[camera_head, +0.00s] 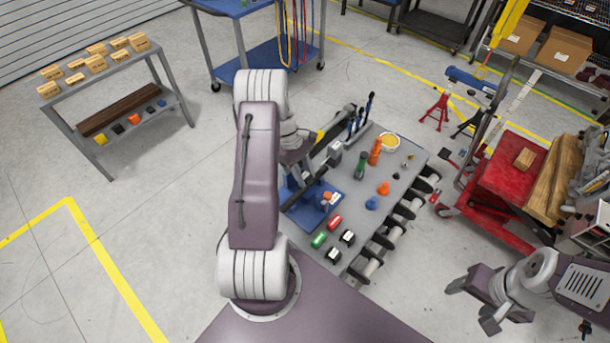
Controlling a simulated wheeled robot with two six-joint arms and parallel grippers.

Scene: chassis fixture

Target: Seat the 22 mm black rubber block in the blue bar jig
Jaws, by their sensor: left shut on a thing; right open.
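A blue jig plate (306,218) lies on the left part of the grey work table, with small orange and white parts on it. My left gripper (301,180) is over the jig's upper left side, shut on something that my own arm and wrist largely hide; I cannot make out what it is. Two black blocks with white labels, one (347,237) and another (333,255), lie on the table near its front edge. The labels are too small to read. My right gripper (474,306) is open and empty, off the table at the lower right.
A red cylinder (335,223) and a green cylinder (319,240) lie between the jig and the black blocks. Rollers (390,240) line the table's right edge. A red cart (495,175) stands right.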

